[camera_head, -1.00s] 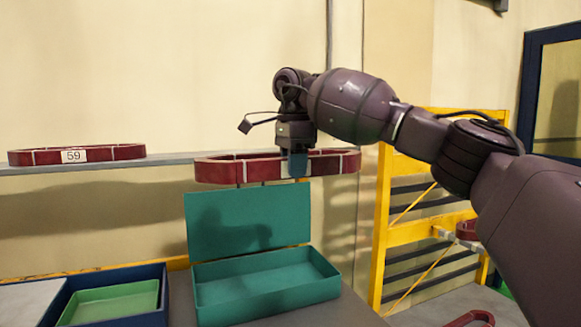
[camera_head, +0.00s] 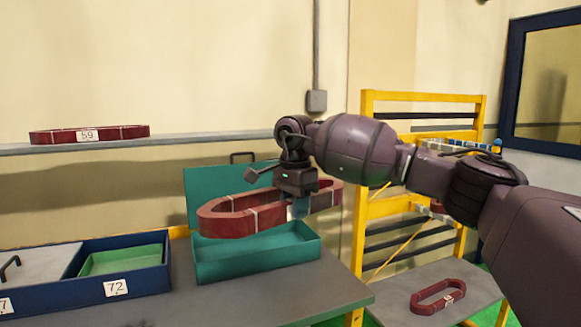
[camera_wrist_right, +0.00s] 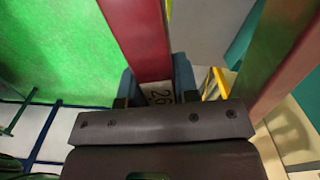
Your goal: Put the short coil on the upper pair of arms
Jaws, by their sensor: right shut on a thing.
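A dark red loop-shaped coil (camera_head: 240,217) hangs in my right gripper (camera_head: 299,208), above the teal box. In the right wrist view, my right gripper (camera_wrist_right: 158,92) is shut on one long side of this coil (camera_wrist_right: 137,40), over a white label that reads 26. The coil's other long side (camera_wrist_right: 283,50) runs along the right of that view. A yellow rack (camera_head: 368,150) with dark crossbars stands to the right, partly hidden by my right arm. I cannot make out its upper pair of arms clearly. My left gripper is not in view.
A coil labelled 59 (camera_head: 88,134) lies on the wall shelf (camera_head: 200,138). Another red coil (camera_head: 438,297) lies on the low grey surface by the rack. The open teal box (camera_head: 257,262) and a blue tray (camera_head: 75,292) with a green bin (camera_head: 125,260) stand on the bench.

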